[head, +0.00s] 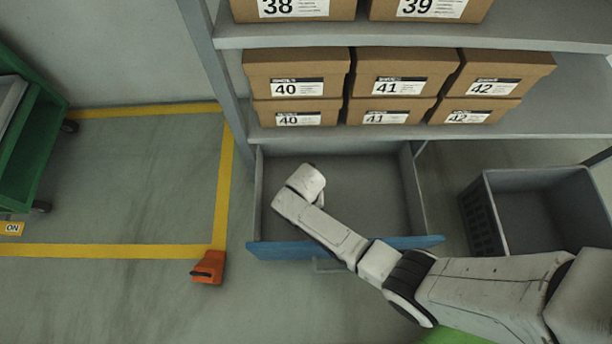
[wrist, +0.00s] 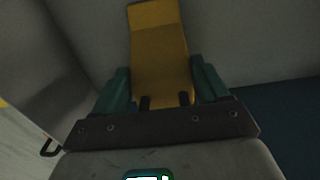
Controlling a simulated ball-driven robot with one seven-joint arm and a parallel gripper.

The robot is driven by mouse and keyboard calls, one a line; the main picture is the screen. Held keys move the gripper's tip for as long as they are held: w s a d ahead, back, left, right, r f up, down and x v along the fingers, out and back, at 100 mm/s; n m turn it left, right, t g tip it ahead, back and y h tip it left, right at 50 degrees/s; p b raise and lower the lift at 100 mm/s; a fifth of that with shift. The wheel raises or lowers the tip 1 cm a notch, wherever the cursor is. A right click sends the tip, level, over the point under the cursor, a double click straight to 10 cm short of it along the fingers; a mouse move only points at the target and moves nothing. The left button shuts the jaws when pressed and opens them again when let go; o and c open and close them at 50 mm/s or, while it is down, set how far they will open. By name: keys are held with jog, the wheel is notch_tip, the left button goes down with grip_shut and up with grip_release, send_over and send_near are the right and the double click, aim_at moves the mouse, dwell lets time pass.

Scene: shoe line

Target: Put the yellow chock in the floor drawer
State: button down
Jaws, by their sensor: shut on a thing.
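The yellow chock (wrist: 160,62) shows in the wrist view, upright in the picture between the two green fingers of my gripper (wrist: 164,82), which is shut on it. The floor drawer (head: 375,185) is pulled open under the shelf, with a grey inside and a blue front (head: 285,250). In the head view my arm reaches over the blue front and its end is above the drawer's left part. The arm hides my gripper and the chock there. I cannot tell whether the chock touches the drawer floor.
An orange chock (head: 208,267) lies on the floor left of the drawer, at a corner of the yellow tape. A grey crate (head: 485,215) stands at the right. Shelves with shoe boxes (head: 295,75) are above the drawer. A green cart (head: 25,140) is at far left.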

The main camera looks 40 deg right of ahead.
jog(key=shift+r, duration=0.1)
grip_release()
notch_tip(320, 180, up, 12)
jog(key=p, duration=0.6)
jog(key=shift+p, duration=0.35)
